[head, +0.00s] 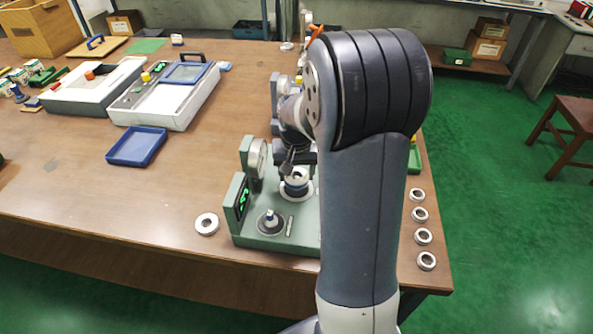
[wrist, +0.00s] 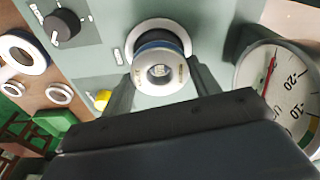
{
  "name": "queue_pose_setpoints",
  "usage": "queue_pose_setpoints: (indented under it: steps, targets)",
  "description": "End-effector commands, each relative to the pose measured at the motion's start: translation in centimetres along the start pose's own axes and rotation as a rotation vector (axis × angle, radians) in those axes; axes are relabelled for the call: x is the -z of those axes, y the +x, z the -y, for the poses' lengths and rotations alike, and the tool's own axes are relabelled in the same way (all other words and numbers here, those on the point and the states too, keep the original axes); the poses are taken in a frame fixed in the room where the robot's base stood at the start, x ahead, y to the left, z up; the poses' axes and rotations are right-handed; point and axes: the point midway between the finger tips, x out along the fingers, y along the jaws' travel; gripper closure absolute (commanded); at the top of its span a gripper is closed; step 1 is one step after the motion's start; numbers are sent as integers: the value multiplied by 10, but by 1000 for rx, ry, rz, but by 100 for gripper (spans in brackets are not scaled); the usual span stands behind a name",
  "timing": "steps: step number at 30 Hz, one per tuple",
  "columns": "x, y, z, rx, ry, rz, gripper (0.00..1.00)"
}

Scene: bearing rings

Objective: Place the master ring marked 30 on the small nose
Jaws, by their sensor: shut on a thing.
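My gripper (wrist: 163,88) is shut on a pale metal ring (wrist: 158,80), one finger on each side of it. Faint marks show on the ring's face, but I cannot read the number. In the wrist view the ring is in line with a nose that has a blue band and a white collar (wrist: 132,40) behind it. I cannot tell whether the ring is seated on the nose or just in front of it. In the head view the gripper is over the white-collared post (head: 297,190) of the green gauge stand (head: 262,244), partly hidden by my arm.
A dial gauge (wrist: 283,85) stands close on the right in the wrist view. A loose ring (head: 207,224) lies left of the stand. Several rings (head: 423,236) line the table's right edge.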

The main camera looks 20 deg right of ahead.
Motion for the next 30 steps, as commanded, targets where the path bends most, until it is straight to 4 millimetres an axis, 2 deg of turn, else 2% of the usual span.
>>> queue_pose_setpoints:
  steps: [27, 28, 30]
  targets:
    - [-3, 27, 0, 0, 0, -1, 78]
    - [-3, 26, 0, 0, 0, -1, 40]
    - [-3, 26, 0, 0, 0, -1, 34]
